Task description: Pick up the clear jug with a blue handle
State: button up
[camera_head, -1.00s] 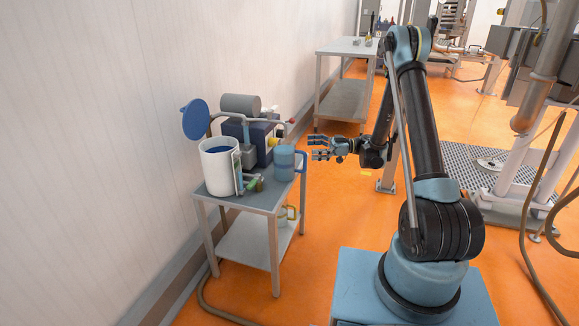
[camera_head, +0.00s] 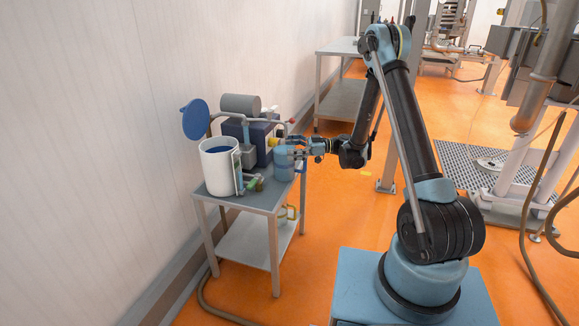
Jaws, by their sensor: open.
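The clear jug with a blue handle (camera_head: 283,168) stands upright on the right part of the small table's top (camera_head: 254,203). It looks bluish and see-through. My gripper (camera_head: 291,150) is open at the jug's upper right side, by its rim and handle. The fingers overlap the jug in the picture, and I cannot tell whether they touch it.
A white pot (camera_head: 219,168) with a raised blue lid (camera_head: 196,119) and a dark blue machine (camera_head: 256,138) crowd the table left of the jug. A pale wall borders the left. Orange floor is open to the right.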

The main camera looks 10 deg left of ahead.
jog(key=shift+c, duration=0.6)
jog(key=c, duration=2)
jog(key=shift+c, duration=0.2)
jog(key=shift+r, duration=0.2)
